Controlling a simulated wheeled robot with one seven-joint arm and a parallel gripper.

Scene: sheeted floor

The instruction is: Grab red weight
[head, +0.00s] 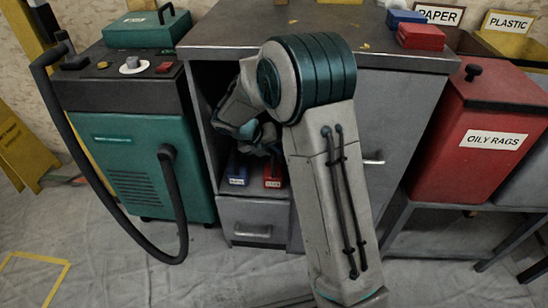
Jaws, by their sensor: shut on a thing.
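A small red block with a label, which looks like the red weight (273,176), stands in the open compartment of the grey cabinet, at the right of a similar blue block (237,172). My gripper (272,157) reaches into this compartment from above and is shut on the red block's top. The fingertips are small and dark here, and my forearm hides the right part of the compartment. I cannot tell whether the block is lifted off the compartment floor.
The cabinet top (225,32) overhangs my gripper, and the compartment's left wall is close. A green machine (130,150) with a black hose stands left. A red oily-rags bin (480,135) stands right. Red (420,37) and blue (405,17) boxes lie on top.

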